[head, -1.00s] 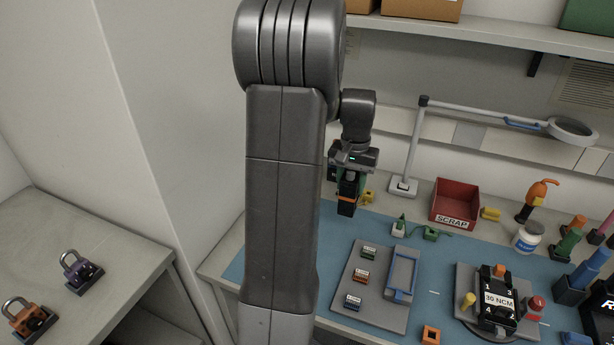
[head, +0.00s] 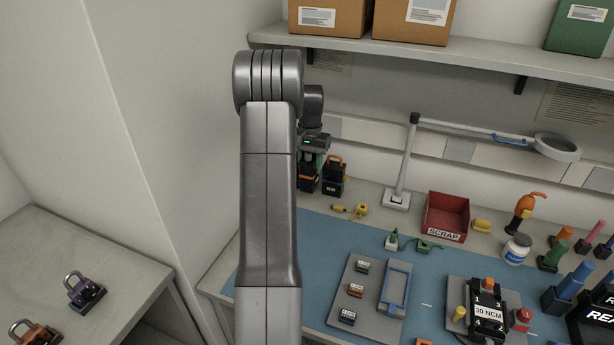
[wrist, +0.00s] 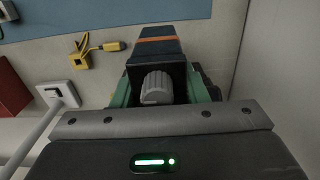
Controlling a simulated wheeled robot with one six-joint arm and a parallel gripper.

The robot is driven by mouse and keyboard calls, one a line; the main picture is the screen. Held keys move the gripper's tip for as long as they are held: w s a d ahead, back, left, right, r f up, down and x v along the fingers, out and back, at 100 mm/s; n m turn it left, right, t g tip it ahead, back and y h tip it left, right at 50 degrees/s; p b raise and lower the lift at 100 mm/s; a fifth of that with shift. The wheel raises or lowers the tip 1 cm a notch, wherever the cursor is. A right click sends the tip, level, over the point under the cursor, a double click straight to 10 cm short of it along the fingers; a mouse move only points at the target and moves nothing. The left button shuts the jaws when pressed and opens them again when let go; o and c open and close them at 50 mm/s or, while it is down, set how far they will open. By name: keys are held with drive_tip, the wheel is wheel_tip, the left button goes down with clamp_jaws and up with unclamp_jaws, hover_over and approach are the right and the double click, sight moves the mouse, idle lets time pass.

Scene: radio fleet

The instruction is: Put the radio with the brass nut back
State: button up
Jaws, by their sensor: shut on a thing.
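A black radio with an orange band (head: 307,183) is held upright in my gripper (head: 311,166) at the back left of the bench, partly hidden by my arm. In the wrist view the radio's dark body and orange stripe (wrist: 157,45) show between my green fingers (wrist: 158,92), with a grey ribbed knob on its near end. No brass nut can be made out. Whether the radio's base touches the surface below is hidden.
A black unit with an orange handle (head: 333,178) stands close to the right of the held radio. A lamp base (head: 396,199) and a red SCRAP bin (head: 447,214) stand further right. A wall is close on the left.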

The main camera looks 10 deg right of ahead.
sight(307, 181)
drive_tip(key=shift+w+a, duration=0.25)
drive_tip(key=shift+w, duration=0.45)
drive_tip(key=shift+s+f+p, duration=0.1)
drive_tip(key=shift+f+p, duration=0.5)
drive_tip(key=shift+f, duration=1.45)
wheel_tip(307, 181, down, 2)
drive_tip(key=shift+f+p, duration=0.1)
drive_tip(key=shift+p, duration=0.45)
drive_tip(key=shift+w+f, duration=0.25)
drive_tip(key=shift+f, duration=0.15)
drive_tip(key=shift+f+b, duration=0.4)
drive_tip(key=shift+f, duration=0.15)
drive_tip(key=o, duration=1.2)
drive_tip(key=shift+r, duration=0.1)
